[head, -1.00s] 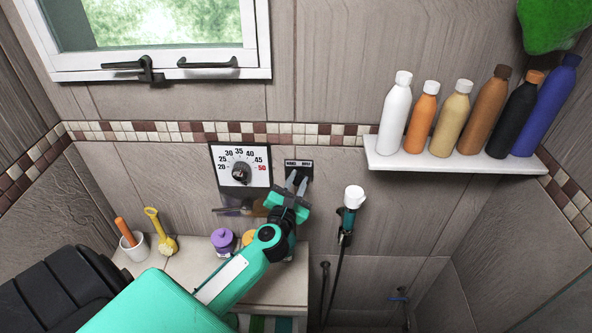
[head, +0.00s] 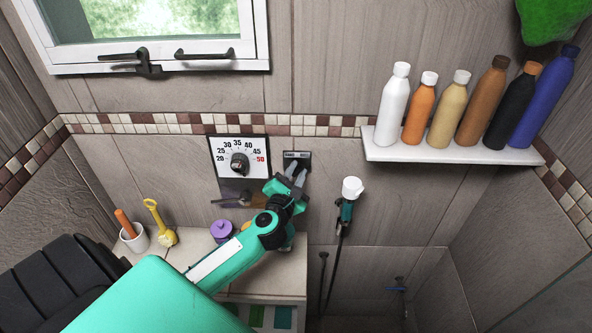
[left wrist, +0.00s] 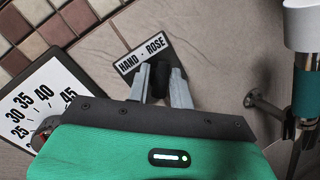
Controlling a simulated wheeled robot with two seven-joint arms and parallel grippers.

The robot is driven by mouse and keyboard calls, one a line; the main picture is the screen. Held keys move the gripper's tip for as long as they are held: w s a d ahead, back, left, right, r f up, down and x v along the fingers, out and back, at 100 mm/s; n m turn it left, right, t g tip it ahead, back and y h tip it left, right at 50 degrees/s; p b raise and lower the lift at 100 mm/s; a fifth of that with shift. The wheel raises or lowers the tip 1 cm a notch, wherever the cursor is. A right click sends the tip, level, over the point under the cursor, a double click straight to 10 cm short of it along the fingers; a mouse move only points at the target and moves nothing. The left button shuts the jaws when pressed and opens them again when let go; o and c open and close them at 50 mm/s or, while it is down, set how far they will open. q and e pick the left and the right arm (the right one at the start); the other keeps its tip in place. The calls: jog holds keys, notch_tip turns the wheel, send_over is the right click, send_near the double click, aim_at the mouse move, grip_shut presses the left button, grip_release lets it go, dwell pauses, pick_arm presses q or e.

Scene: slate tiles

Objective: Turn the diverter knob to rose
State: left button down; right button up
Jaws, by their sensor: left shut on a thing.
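The diverter is a small dark plate (head: 297,155) on the tiled wall, right of the temperature dial. In the left wrist view its label (left wrist: 141,55) reads HAND on the left and ROSE on the right. The black diverter knob (left wrist: 160,80) sits below the label, between the two grey fingers. My left gripper (head: 298,175) is shut on the knob, and it also shows in the left wrist view (left wrist: 160,90). The fingers hide most of the knob, so I cannot tell which word it points to. My right gripper is not in view.
The temperature dial (head: 239,163) is close on the left. A white-topped hand shower (head: 349,187) hangs close on the right. A shelf (head: 455,154) with several bottles is at upper right. A purple jar (head: 222,231) stands on the ledge below my arm.

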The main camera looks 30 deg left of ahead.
pick_arm(q)
jog(key=c, duration=1.4)
grip_release()
jog(key=shift+d+f, duration=0.1)
jog(key=shift+f, duration=0.15)
jog(key=shift+r, duration=0.1)
jog(key=shift+s, duration=0.15)
jog(key=shift+s+d, duration=0.1)
jog(key=shift+s, duration=0.2)
jog(key=b+v, duration=0.5)
jog(key=v, duration=0.8)
jog(key=shift+r, duration=0.1)
